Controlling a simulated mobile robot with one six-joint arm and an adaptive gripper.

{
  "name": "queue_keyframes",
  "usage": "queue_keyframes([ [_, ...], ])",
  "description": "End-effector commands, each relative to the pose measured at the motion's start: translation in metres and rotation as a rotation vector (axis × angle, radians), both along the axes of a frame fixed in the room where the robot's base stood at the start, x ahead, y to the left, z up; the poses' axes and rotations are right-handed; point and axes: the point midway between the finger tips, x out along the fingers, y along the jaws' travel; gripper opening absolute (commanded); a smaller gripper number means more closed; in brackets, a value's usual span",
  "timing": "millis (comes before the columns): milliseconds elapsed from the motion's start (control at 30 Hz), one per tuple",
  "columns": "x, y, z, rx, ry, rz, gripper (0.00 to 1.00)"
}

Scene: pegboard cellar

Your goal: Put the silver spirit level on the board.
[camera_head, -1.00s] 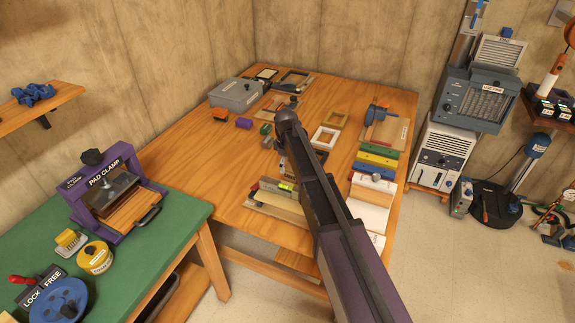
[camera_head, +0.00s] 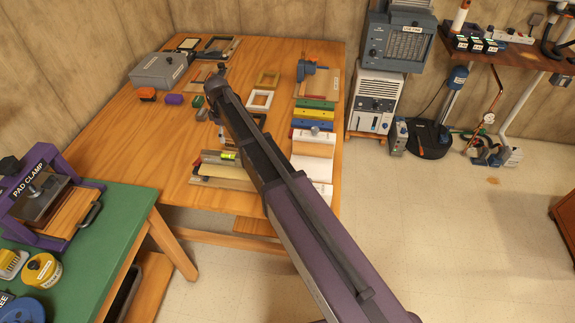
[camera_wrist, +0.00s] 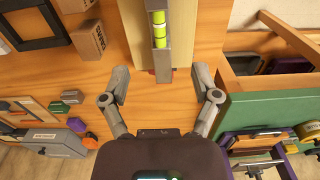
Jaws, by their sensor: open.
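The silver spirit level (camera_wrist: 160,55) with a bright green vial lies straight ahead of my gripper (camera_wrist: 160,88) in the wrist view. My gripper is open and empty, its two fingers spread either side of the level's near end and apart from it. In the head view the level's green vial (camera_head: 228,156) shows just left of my arm; my gripper is hidden there. A cream board (camera_head: 225,172) lies close beside the level, and a cream strip (camera_wrist: 188,22) runs along it in the wrist view. I cannot tell if they touch or which board the task means.
A grey box (camera_head: 158,71), orange and purple blocks and small frames (camera_head: 260,99) occupy the wooden table's back. Coloured bars (camera_head: 315,115) and a tan panel (camera_head: 313,149) lie right of my arm. A green bench (camera_head: 115,225) with a purple pad clamp stands front left.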

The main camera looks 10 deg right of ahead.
Motion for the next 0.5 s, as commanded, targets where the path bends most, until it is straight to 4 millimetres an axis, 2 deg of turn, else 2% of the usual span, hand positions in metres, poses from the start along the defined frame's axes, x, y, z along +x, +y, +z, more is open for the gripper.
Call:
queue_keyframes([
  [167,-0.032,-0.038,0.0,0.0,0.0,-0.138,0.79],
  [267,-0.06,-0.069,0.0,-0.001,0.0,-0.267,0.79],
  [500,-0.145,-0.15,0.0,-0.001,0.0,-0.66,0.79],
])
